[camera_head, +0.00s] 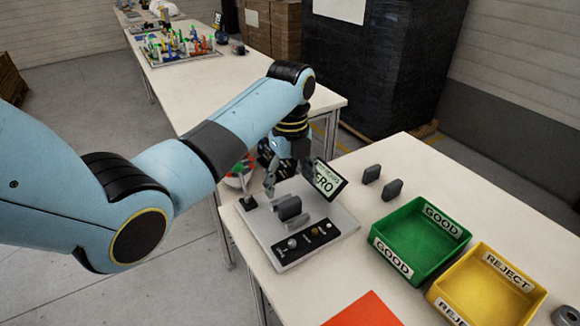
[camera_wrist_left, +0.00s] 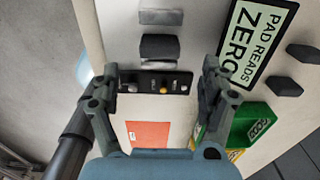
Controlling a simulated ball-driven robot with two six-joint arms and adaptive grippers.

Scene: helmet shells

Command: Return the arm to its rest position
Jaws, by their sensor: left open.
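My left arm reaches in from the left in the head view, and my left gripper (camera_head: 287,168) hangs above the back left of a grey test device. In the left wrist view the gripper (camera_wrist_left: 160,85) is open, with nothing between its fingers. The device (camera_head: 335,222) has a panel with knobs, a dark grey block (camera_head: 288,208) on its top and a sign (camera_head: 326,181) that reads "PAD READS ZERO". The sign also shows in the left wrist view (camera_wrist_left: 257,40), as does the block (camera_wrist_left: 161,47), apart from the fingers. My right gripper is not in view.
Two dark pads (camera_head: 392,189) stand on the table behind a green GOOD bin (camera_head: 411,268). A yellow REJECT bin (camera_head: 470,310) is beside it. An orange-red sheet (camera_head: 362,312) lies at the front. A colourful round object (camera_head: 240,172) is partly hidden behind my arm.

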